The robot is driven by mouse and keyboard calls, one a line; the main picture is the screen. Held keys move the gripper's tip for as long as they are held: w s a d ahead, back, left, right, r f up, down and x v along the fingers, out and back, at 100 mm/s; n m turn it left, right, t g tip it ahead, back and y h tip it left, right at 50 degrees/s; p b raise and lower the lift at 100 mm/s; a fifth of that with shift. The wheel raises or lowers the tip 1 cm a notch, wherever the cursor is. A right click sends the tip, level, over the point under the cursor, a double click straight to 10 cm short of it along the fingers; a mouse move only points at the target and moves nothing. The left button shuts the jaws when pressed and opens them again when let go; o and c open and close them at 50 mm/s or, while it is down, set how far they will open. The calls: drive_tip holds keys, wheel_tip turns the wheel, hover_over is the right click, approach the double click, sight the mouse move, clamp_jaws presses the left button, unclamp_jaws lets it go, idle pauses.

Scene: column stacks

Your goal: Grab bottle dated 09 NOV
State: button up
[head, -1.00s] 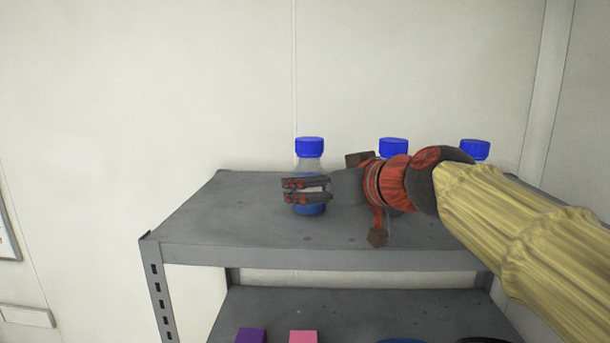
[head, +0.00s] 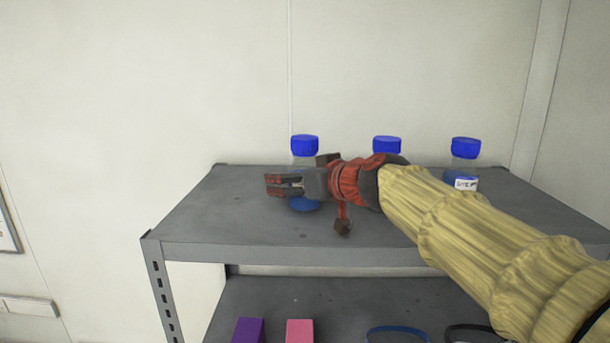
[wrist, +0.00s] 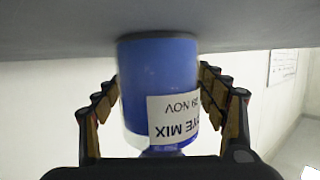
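A bottle with a blue cap (head: 305,146) and blue liquid stands at the left of the top shelf. In the wrist view the bottle (wrist: 160,75) is upside down, with a white label reading "DYE MIX" and a date ending in "9 NOV"; the first digit is unclear. My gripper (head: 275,186) crosses in front of the bottle's middle in the head view. Its fingers (wrist: 160,100) are spread, one on each side of the bottle, with gaps visible beside it. Fingertip contact is hidden.
A second blue-capped bottle (head: 386,146) stands mostly behind my arm. A third bottle (head: 463,165) with a white label stands at the right. The grey shelf (head: 200,215) is clear at left. Purple (head: 248,331) and pink (head: 300,331) blocks sit on the lower shelf.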

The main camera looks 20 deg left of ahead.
drive_tip(key=shift+w+a+f, duration=0.1)
drive_tip(key=shift+w+f, duration=0.05)
drive_tip(key=shift+c, duration=1.2)
drive_tip(key=c, duration=1.5)
drive_tip(key=shift+c, duration=0.2)
